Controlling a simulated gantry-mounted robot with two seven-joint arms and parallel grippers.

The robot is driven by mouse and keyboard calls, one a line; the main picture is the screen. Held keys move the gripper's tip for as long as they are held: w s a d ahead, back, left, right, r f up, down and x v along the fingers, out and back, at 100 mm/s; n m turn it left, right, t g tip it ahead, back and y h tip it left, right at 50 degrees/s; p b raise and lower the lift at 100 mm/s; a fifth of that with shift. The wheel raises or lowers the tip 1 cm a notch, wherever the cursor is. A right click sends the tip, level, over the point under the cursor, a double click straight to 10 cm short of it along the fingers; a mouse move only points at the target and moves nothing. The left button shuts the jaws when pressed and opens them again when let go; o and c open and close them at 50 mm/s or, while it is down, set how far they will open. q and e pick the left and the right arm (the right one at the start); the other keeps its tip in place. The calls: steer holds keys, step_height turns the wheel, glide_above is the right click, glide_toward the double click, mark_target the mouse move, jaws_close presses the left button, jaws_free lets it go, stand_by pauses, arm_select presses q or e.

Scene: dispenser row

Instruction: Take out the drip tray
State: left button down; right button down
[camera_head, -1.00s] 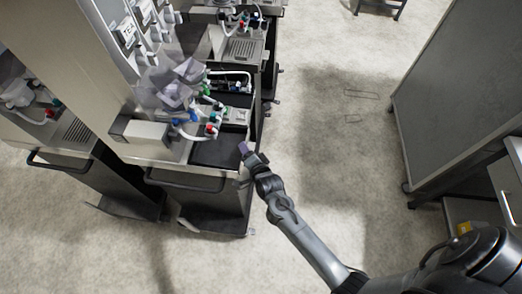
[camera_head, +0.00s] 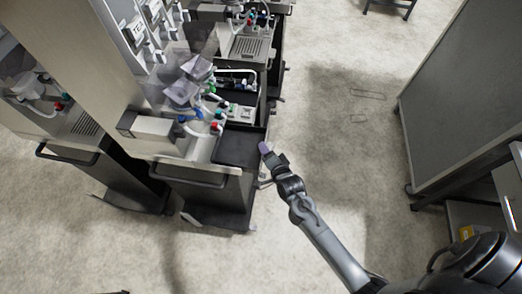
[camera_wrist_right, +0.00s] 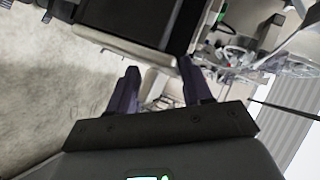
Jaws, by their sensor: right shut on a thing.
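The drip tray (camera_head: 240,149) is a flat dark tray at the right front of the nearest dispenser, below its nozzles. My right gripper (camera_head: 265,149) is at the tray's right edge, its purple fingertips touching or nearly touching it there. In the right wrist view, the two purple fingers (camera_wrist_right: 160,86) stand on either side of a pale narrow piece, with a dark flat surface beyond. The gripper is shut on the tray; the exact contact is hard to see. My left gripper is not in view.
The dispenser's cart has a dark front handle (camera_head: 188,177). Coloured nozzles and pale tubes (camera_head: 205,120) hang just behind the tray. Another dispenser stands to the left. Open floor (camera_head: 335,130) lies to the right, up to a grey cabinet (camera_head: 460,95).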

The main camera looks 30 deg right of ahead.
steer(key=s+d+p, duration=0.4)
steer(key=s+d, duration=0.6)
steer(key=shift+d, duration=0.35)
stand_by(0.8)
steer(key=shift+s, duration=0.1)
stand_by(0.3)
